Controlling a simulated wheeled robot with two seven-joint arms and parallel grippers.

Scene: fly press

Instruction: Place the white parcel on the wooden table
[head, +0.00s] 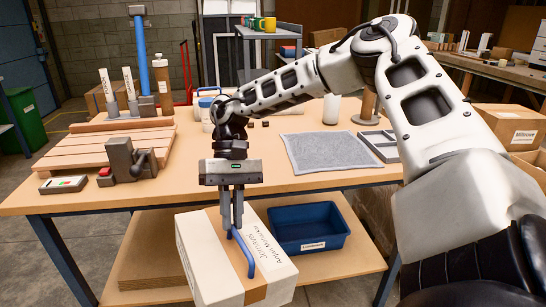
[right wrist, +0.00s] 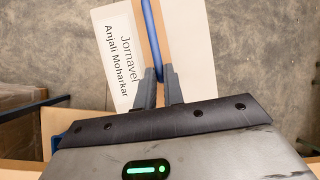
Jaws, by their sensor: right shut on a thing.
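The white parcel (head: 205,262) is a box with a brown tape band, a name label and a blue carrying handle (head: 243,255). It shows in front of the wooden table (head: 240,185), below the level of its top. My right gripper (head: 233,228) points down and is shut on the blue handle. In the right wrist view the fingers (right wrist: 160,88) close around the handle, with the parcel (right wrist: 185,50) beyond them. Whether the parcel hangs free or touches anything below is hard to tell. My left gripper is not in view.
The tabletop's front middle is bare. A grey mat (head: 330,151) and grey frame (head: 380,145) lie right of it. A wooden pallet (head: 105,153), a grey clamp-like device (head: 128,160) and a small box with buttons (head: 64,184) stand left. A blue bin (head: 308,228) sits on the lower shelf.

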